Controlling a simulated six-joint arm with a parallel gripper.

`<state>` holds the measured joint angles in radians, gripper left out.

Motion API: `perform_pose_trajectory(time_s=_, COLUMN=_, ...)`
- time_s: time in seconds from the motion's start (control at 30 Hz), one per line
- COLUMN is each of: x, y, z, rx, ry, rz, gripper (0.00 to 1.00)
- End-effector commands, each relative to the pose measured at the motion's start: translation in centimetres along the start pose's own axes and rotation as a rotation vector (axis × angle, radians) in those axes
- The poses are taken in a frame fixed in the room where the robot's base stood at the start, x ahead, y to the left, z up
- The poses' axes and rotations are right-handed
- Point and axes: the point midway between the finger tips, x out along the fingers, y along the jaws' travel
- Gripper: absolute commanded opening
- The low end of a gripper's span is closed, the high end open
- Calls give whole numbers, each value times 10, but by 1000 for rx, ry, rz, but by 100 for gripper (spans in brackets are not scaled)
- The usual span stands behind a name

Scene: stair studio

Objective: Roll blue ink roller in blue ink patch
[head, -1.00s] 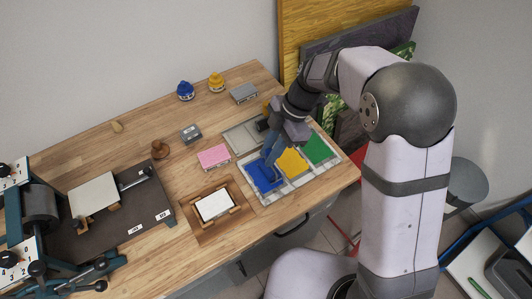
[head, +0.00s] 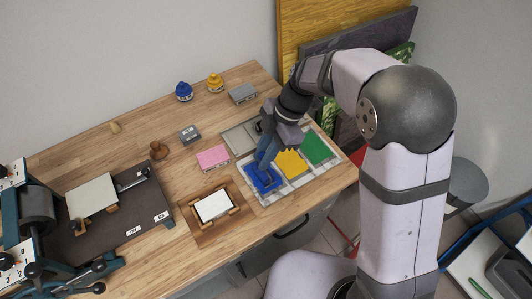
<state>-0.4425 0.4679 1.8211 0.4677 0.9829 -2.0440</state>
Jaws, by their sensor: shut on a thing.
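The blue ink patch (head: 270,184) is a bright blue square at the left end of a light slab, beside a yellow patch (head: 291,164) and a green patch (head: 316,149). My gripper (head: 265,155) points down over the back part of the blue patch. It is shut on the blue ink roller, whose blue form blends with the fingers at this size. The roller's lower end is at or just above the patch; I cannot tell whether it touches. The wrist hides part of the tray behind.
A pink block (head: 213,158), a grey block (head: 189,134) and a framed white sheet (head: 213,206) lie to the left. Blue (head: 184,92) and yellow (head: 216,83) ink pots stand at the back. A press (head: 38,212) fills the far left.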

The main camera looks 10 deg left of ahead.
Motion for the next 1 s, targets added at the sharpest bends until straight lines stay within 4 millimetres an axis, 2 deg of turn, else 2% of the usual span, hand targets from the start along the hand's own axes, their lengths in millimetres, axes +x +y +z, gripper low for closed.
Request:
perform_pose_trajectory(time_s=0.63, x=9, y=-3, z=-18, rx=0, ry=0, rz=1, gripper=1)
perform_pose_trajectory(time_s=1.0, x=10, y=-4, z=-19, rx=1, ry=0, rz=0, gripper=1)
